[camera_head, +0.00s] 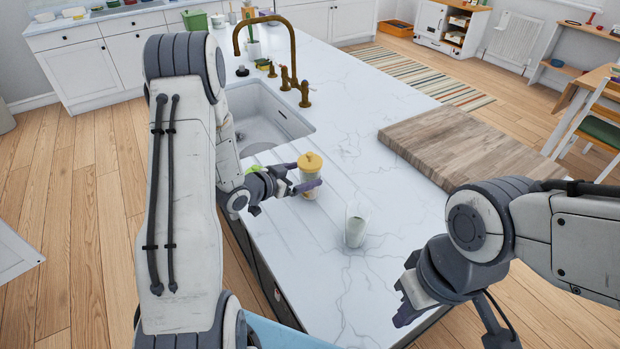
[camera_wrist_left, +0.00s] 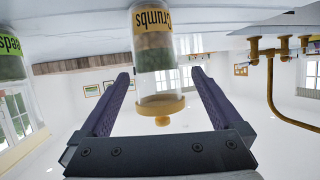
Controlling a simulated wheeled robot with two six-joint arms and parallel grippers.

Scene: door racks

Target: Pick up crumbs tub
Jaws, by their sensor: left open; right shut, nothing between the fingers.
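The crumbs tub (camera_head: 311,163) is a clear upright jar with a yellow knobbed lid, standing on the white marble counter beyond the glass. In the left wrist view the picture is upside down, and the tub (camera_wrist_left: 154,52) shows its yellow "Crumbs" label and layered contents. My left gripper (camera_head: 304,177) is open, with its fingers on either side of the tub; it also shows in the left wrist view (camera_wrist_left: 160,78). Contact cannot be told. My right gripper (camera_head: 402,303) is shut and empty by the counter's near right edge.
A glass (camera_head: 357,226) stands nearer me. A wooden board (camera_head: 460,146) lies right, the sink (camera_head: 262,120) and brass tap (camera_head: 291,50) lie beyond. The counter between glass and board is clear.

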